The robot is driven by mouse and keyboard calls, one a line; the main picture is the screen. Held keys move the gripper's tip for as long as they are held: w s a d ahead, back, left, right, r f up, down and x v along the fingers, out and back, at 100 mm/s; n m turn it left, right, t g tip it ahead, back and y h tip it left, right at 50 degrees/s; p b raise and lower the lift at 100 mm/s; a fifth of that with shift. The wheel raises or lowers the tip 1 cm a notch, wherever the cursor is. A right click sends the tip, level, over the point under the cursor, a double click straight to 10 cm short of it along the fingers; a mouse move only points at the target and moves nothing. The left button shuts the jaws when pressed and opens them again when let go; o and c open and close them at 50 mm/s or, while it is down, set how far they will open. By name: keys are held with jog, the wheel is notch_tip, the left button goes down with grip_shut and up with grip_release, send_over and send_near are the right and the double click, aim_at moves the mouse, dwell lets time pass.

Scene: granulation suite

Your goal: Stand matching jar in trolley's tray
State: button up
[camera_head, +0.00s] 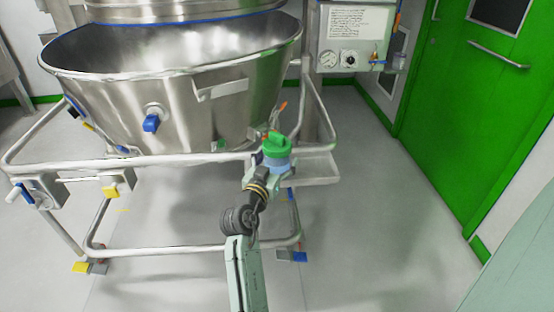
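A jar with a green lid (276,143) and a blue body is at the end of my arm, upright or nearly so. My gripper (272,170) appears closed around its lower part; the fingers are small and partly hidden. The trolley's metal tray (318,170) is mounted low on the right side of the trolley frame (200,158). The jar overlaps the tray's left part in this view. I cannot tell whether it touches the tray. The visible right part of the tray looks empty.
A large steel bowl (185,90) with a blue-handled valve (151,123) fills the trolley. Frame rails surround my arm's left side. A control panel (350,40) hangs behind the tray. A green door (470,100) stands at right. The floor between is clear.

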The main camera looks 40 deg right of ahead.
jog(key=shift+o, duration=0.4)
jog(key=shift+r+p, duration=0.6)
jog(key=shift+p, duration=0.05)
jog(key=shift+a, duration=0.2)
jog(key=b+v, duration=0.2)
jog(key=v, duration=0.9)
jog(key=shift+s+a+b, duration=0.2)
jog(key=shift+a+b, duration=0.05)
jog(key=shift+b, duration=0.05)
